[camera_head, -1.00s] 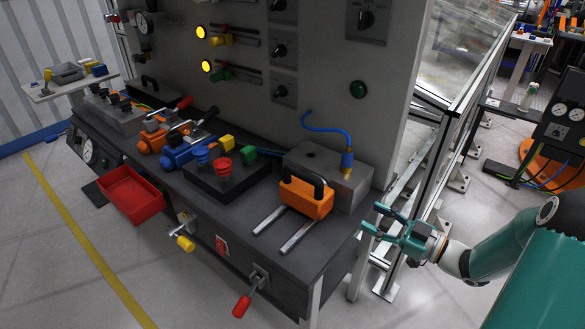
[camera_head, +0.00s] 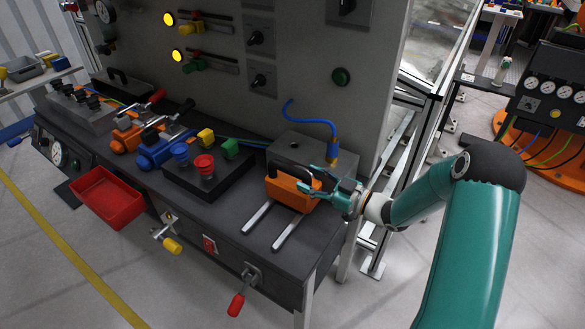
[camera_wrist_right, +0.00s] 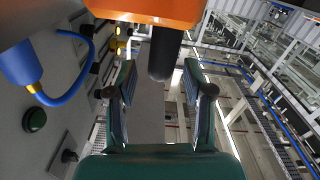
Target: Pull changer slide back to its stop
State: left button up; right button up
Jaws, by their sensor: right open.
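The changer slide is an orange block (camera_head: 292,195) with a black handle (camera_head: 290,170), sitting on two pale rails (camera_head: 275,228) near the right end of the dark bench. My right gripper (camera_head: 318,182) is at the right side of the slide, its fingers level with the handle and covering part of it. In the right wrist view, the gripper (camera_wrist_right: 162,85) is open, and the black handle (camera_wrist_right: 165,52) reaches down between the two fingertips with gaps on both sides. The orange block (camera_wrist_right: 150,10) fills the top there. My left gripper is not in view.
A grey block (camera_head: 312,150) with a blue hose (camera_head: 305,108) stands behind the slide. A black box with red and blue buttons (camera_head: 205,165) is to its left. A red-handled lever (camera_head: 236,304) hangs from the bench front. The rails' front ends are clear.

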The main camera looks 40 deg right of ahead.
aim_at(293, 180)
jog(key=shift+p+x, duration=0.5)
jog(key=shift+x, duration=2.3)
grip_shut()
jog(key=shift+a+f, duration=0.1)
